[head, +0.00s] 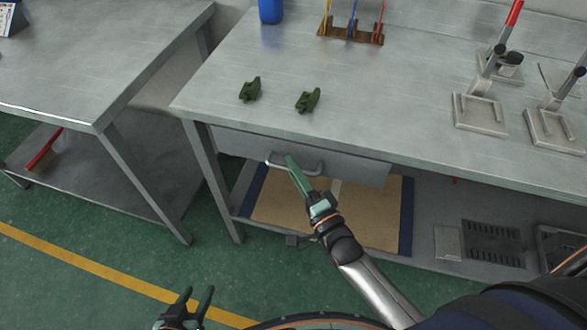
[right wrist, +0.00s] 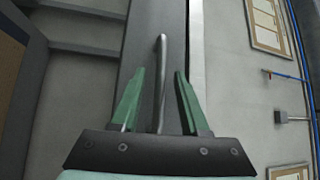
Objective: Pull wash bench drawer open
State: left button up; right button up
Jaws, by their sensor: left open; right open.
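The wash bench drawer (head: 352,167) sits under the bench top, its grey front appearing flush or nearly so. Its curved metal handle (head: 282,166) is on the left part of the front. My right gripper (head: 292,165) is at the handle. In the right wrist view, the handle (right wrist: 162,75) runs between the two green fingers of the right gripper (right wrist: 157,98), which are open with gaps on both sides. My left gripper (head: 201,297) is open and empty, low over the floor at the bottom left of the head view.
The wash bench top (head: 400,105) holds two green parts (head: 307,101), a brown rack (head: 350,33) with coloured tools, a blue container (head: 271,11) and press-like devices (head: 480,110). Another metal table (head: 90,60) stands at left. Green floor in front is clear.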

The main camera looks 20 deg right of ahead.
jog(key=shift+w, duration=0.15)
jog(key=shift+c, duration=0.2)
grip_shut()
dwell(1.2)
